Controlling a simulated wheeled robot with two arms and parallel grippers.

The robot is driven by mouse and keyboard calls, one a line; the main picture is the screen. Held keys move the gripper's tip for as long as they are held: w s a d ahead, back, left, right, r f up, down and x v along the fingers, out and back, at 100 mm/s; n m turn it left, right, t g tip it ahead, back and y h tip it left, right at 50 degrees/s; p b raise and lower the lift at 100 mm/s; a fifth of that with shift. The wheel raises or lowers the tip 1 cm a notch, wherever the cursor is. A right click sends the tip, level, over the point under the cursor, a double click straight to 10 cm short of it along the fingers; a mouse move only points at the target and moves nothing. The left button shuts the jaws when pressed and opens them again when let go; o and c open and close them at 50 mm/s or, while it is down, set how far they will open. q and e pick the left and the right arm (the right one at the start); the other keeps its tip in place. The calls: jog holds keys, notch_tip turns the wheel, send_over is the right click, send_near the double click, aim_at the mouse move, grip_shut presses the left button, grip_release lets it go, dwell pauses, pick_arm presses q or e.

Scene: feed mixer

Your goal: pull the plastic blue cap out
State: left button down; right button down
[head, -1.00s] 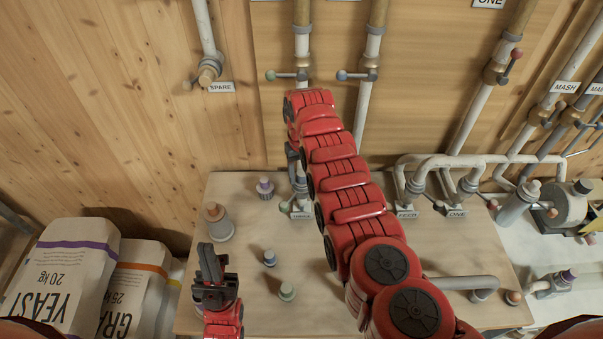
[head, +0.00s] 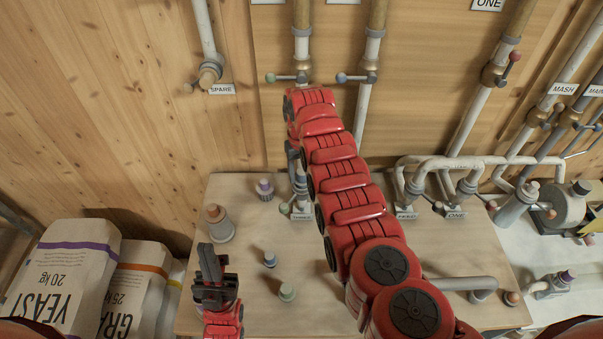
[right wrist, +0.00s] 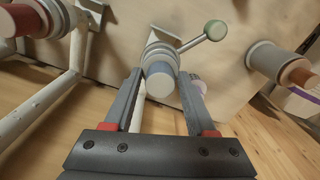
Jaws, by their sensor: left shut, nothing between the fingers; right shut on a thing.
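The blue-grey cap (right wrist: 160,82) sits at the end of a short ringed pipe stub in the right wrist view. My right gripper (right wrist: 160,76) has its two fingers closed on either side of it. In the head view my right gripper (head: 292,152) is mostly hidden behind my red arm, just above the stub (head: 300,188) by a small label; the cap cannot be made out there. My left gripper (head: 207,248) is shut and empty, over the left part of the table.
Pipes (head: 430,160) rise at the right. A green-knobbed handle (right wrist: 214,31) is close to my right fingers.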

jog(key=shift+r, duration=0.4)
jog(key=shift+r, duration=0.15)
jog(key=shift+r+p, duration=0.35)
jog(key=shift+r, duration=2)
